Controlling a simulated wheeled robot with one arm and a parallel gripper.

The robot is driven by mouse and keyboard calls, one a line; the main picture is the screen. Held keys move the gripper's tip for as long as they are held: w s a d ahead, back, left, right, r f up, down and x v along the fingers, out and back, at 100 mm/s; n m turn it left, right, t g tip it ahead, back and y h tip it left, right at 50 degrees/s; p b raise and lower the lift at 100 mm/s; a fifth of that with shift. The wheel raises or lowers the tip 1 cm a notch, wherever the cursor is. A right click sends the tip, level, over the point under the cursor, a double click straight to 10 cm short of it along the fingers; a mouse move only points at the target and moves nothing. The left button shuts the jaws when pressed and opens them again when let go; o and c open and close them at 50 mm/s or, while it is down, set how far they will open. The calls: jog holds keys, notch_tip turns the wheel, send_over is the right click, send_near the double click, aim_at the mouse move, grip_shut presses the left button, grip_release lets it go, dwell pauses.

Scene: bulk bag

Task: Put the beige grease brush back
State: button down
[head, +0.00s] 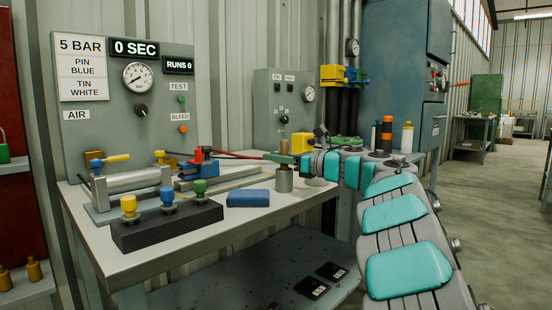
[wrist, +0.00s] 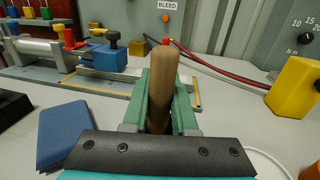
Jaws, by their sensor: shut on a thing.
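The beige grease brush shows as a tan rounded handle (wrist: 164,80) standing up between my green fingers in the wrist view. Its top also shows just above the fingers in the head view (head: 284,146). My gripper (head: 284,158) is shut on this handle, above the bench's right part. A grey metal cylinder (head: 284,181) stands directly below the fingers. The brush's lower end is hidden, so I cannot tell whether it is inside the cylinder or above it.
A blue block (head: 248,198) lies left of the cylinder. A black block with coloured knobs (head: 167,225) and a clamped grey tube (head: 132,181) stand further left. A yellow block (head: 301,143) is close behind my gripper. A red hose (wrist: 215,68) runs behind.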

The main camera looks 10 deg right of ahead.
jog(key=c, duration=0.7)
grip_release()
jog(key=shift+r+p, duration=0.25)
jog(key=shift+p, duration=0.15)
jog(key=b+v, duration=0.1)
jog(key=v, duration=1.1)
jog(key=shift+b, duration=0.4)
jog(key=shift+f, duration=0.1)
